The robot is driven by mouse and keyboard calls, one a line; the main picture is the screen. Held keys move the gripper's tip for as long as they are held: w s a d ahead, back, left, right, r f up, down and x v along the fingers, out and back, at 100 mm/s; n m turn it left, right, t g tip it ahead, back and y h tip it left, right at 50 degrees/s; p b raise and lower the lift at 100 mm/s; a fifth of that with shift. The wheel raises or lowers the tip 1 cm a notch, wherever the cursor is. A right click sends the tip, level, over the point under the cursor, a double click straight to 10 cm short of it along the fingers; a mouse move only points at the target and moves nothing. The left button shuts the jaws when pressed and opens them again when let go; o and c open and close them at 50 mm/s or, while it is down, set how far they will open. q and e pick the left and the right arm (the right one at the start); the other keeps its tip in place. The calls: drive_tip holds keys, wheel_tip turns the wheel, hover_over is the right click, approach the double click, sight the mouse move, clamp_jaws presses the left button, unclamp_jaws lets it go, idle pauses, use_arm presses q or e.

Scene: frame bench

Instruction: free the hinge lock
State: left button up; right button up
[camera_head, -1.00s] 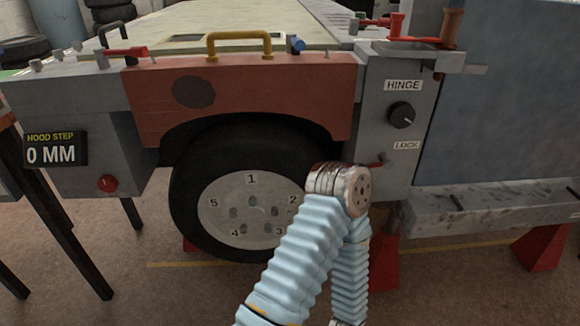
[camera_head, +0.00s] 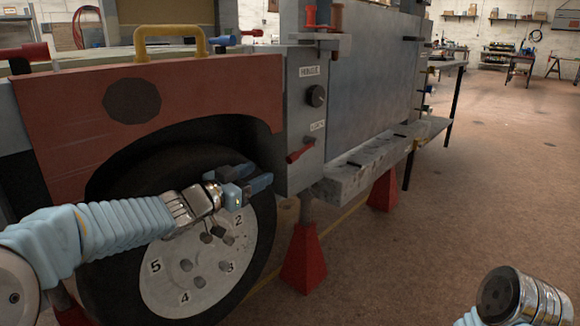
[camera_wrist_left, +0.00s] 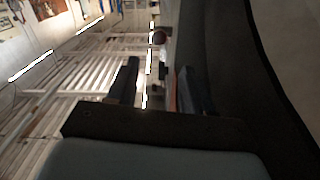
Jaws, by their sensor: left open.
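The hinge lock lever (camera_head: 301,152) is a small red handle under the LOCK label (camera_head: 317,126) on the grey hinge panel (camera_head: 292,115). A black round knob (camera_head: 316,96) sits above it, under the HINGE label. My left gripper (camera_head: 268,176) comes in from the left, in front of the tyre's upper right. It is open and empty, left of and below the lever and apart from it in the picture. In the left wrist view its two dark fingers (camera_wrist_left: 158,68) stand apart with nothing between them. My right arm shows at lower right, its gripper out of view.
The wheel (camera_head: 165,270) and red fender (camera_head: 75,125) fill the left. A grey ledge (camera_head: 350,180) runs right of the panel, above red stands (camera_head: 303,260). A yellow handle (camera_head: 170,42) stands on top. The floor at right is open.

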sight(289, 160)
use_arm(q)
drive_tip(key=x, duration=1.2)
drive_tip(key=shift+w+d+f, duration=0.1)
drive_tip(key=shift+d, duration=0.1)
clamp_jaws()
